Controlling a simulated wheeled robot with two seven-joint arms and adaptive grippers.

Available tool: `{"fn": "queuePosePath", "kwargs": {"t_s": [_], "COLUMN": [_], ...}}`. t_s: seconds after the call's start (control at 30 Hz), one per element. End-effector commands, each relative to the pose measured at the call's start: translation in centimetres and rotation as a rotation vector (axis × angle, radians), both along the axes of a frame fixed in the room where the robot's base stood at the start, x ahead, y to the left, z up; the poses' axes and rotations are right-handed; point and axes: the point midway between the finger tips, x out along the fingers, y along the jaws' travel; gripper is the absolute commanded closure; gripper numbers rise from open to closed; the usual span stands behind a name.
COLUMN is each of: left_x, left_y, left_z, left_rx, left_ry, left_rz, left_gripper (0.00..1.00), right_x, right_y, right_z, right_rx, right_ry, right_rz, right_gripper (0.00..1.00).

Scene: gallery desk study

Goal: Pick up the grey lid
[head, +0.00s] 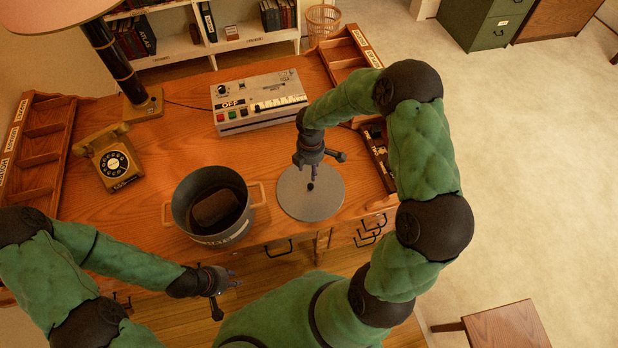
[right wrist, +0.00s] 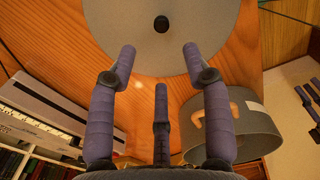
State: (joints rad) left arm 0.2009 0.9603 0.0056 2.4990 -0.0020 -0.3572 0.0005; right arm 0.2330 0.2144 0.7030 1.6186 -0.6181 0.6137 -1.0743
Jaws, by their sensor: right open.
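The grey lid (head: 322,207), a flat round disc with a small black knob (head: 310,186), lies on the desk to the right of the pot. My right gripper (head: 312,172) is open and empty, pointing down above the lid's far part, close to the knob. In the right wrist view the lid (right wrist: 205,35) fills the top. The knob (right wrist: 161,24) shows there between and just beyond the two spread fingertips (right wrist: 159,52). The fingers appear apart from it. My left gripper (head: 228,293) hangs in front of the desk's front edge, fingers apart, holding nothing.
A grey pot (head: 181,214) with two handles and a dark brown block inside stands left of the lid. A control box (head: 258,103) with buttons is behind. A telephone (head: 113,163), a lamp (head: 143,104) and wooden racks (head: 40,145) line the desk's left and right sides.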

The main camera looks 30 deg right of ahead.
Motion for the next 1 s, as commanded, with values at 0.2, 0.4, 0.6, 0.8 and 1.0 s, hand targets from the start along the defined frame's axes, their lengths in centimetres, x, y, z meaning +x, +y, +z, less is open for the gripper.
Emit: {"fn": "queuePosePath", "kwargs": {"t_s": [0.2,0.4,0.6,0.8,1.0], "left_x": [-0.2,-0.1,-0.1,-0.1,-0.1], "left_y": [0.1,0.0,0.0,0.0,0.0], "left_z": [-0.4,-1.0,-1.1,-1.7,-2.1], "left_rx": [0.001,0.001,0.001,0.001,0.001], "left_ry": [0.000,0.000,0.000,0.000,0.000], "left_rz": [0.001,0.001,0.001,0.001,0.001], "left_gripper": [0.71,0.71,0.71,0.71,0.71], "right_x": [-0.1,-0.1,-0.1,-0.2,-0.2], "right_y": [-0.1,-0.1,-0.1,-0.1,-0.1], "right_z": [-2.0,-5.0,-6.1,-8.5,-10.8], "right_rx": [0.000,0.001,0.000,0.001,0.000], "right_ry": [0.002,0.003,0.001,0.003,0.000], "right_rz": [-0.013,-0.013,-0.011,-0.011,-0.011], "right_gripper": [0.50,0.50,0.50,0.50,0.50]}}
